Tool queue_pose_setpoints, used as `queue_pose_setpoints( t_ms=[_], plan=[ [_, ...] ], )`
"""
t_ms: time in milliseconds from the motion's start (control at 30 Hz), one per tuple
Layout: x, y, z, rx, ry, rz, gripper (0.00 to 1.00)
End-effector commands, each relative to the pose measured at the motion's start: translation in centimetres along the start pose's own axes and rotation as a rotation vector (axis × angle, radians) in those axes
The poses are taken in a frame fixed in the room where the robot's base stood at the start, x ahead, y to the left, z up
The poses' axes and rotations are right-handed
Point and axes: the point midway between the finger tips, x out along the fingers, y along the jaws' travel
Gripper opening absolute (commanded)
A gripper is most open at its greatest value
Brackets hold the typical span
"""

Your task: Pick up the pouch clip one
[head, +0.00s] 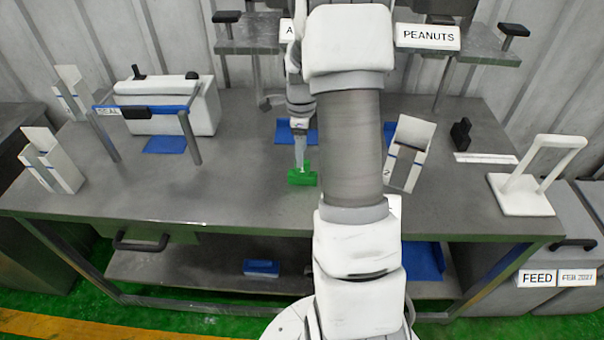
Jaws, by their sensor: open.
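A small green piece (302,178), which looks like the pouch clip, lies on the grey metal table (240,190) left of centre. My gripper (300,163) points down right above it, with its tip at the green piece's upper edge. The gripper is small here and seen edge-on; its jaws are open. I cannot tell whether the fingers stand around the clip or touch it. My own arm hides the middle of the table.
White open boxes stand at left (53,162) and right (408,155). A white sealing machine (168,103) with a blue bar is back left. A white stand (535,177) is at the right. Blue trays lie behind my gripper. The table's front left is clear.

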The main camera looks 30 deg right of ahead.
Motion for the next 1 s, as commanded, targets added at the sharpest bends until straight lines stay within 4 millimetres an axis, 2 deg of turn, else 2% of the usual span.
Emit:
queue_pose_setpoints(
  t_ms=[100,367,633,733,967,1000],
  plan=[
    [2.1,0.0,0.0,0.001,-0.001,0.002,0.65],
    [4.0,0.1,-0.1,0.001,0.000,0.001,0.65],
    [7.8,0.7,-0.4,0.000,0.000,0.002,0.65],
    [8.5,0.6,-0.4,-0.001,0.000,0.000,0.65],
    [8.6,0.6,-0.4,-0.001,0.000,-0.001,0.65],
    [8.6,0.6,-0.4,-0.001,0.000,-0.001,0.61]
  ],
)
